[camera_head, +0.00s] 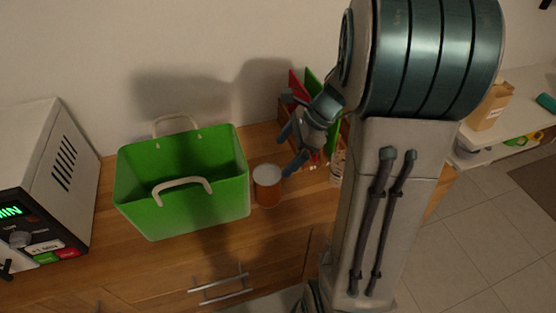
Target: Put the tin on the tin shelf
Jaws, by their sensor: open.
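A tin (268,188) with a pale lid and an orange-brown side stands upright on the wooden counter, just right of the green basket. My gripper (289,153) is open, above and to the right of the tin, with its fingers pointing down and left. The lower finger is close to the tin's upper right edge; I cannot tell if they touch. Nothing shows between the fingers. A wooden rack with red and green items (301,86) stands behind my gripper, partly hidden; I cannot tell whether it is the tin shelf.
A green basket (182,184) with white handles stands left of the tin. A white microwave (45,165) is at the far left. A patterned container (337,168) stands right of my gripper, partly behind my arm. A white shelf with a carton (491,105) is at the right.

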